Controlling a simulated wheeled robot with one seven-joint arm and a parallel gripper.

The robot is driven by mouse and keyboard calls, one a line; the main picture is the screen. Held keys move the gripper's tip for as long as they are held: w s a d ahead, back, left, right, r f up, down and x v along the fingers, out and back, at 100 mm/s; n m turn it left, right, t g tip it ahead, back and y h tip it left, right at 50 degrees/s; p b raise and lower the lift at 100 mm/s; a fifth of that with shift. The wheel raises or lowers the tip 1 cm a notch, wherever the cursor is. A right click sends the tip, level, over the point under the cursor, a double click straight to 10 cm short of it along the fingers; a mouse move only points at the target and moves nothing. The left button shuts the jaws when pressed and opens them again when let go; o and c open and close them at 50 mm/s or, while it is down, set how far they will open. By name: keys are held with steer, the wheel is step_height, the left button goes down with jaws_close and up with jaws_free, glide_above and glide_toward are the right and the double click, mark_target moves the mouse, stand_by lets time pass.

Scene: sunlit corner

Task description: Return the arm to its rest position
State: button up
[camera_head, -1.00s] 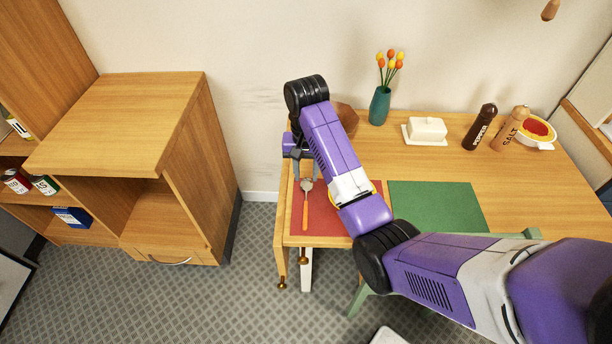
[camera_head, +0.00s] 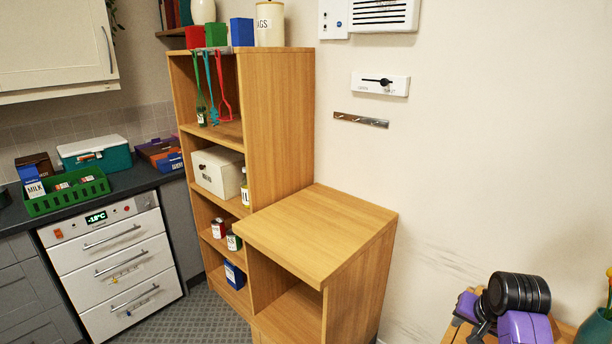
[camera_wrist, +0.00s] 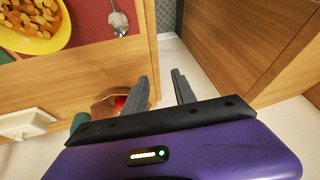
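My gripper (camera_wrist: 162,90) shows in the wrist view with its two grey fingers apart and nothing between them. It is over the left end of the wooden table (camera_wrist: 95,75). In the head view, only the black joint and purple links of my arm show at the lower right, above the table corner; the fingertips are hidden or out of frame there. In the wrist view a spoon (camera_wrist: 118,20) lies on a red mat (camera_wrist: 88,22), beside a yellow bowl of food (camera_wrist: 62,38).
A low wooden cabinet (camera_head: 318,225) stands left of the table, with a taller shelf (camera_head: 275,120) behind it. A white butter dish (camera_wrist: 25,122) and a brown bowl (camera_wrist: 108,104) holding something red are on the table. A drawer unit (camera_head: 110,262) stands at the far left.

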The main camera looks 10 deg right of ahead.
steer(key=s+a+r+n+t+h, duration=0.25)
steer(key=s+a+n+t, duration=0.25)
steer(key=s+a+t, duration=0.8)
steer(key=s+a+r+n+g+y, duration=0.1)
steer(key=s+a, duration=0.3)
steer(key=s, duration=0.5)
steer(key=s+a+r+n+g+y, duration=0.1)
steer(key=s+a+y, duration=0.1)
steer(key=s+a, duration=0.3)
steer(key=s+a+r+n+g+y+b, duration=0.1)
steer(key=s+a, duration=0.3)
steer(key=s, duration=0.9)
steer(key=shift+a+r+n+y, duration=0.15)
steer(key=shift+r+n+y, duration=0.2)
steer(key=shift+r+n, duration=0.2)
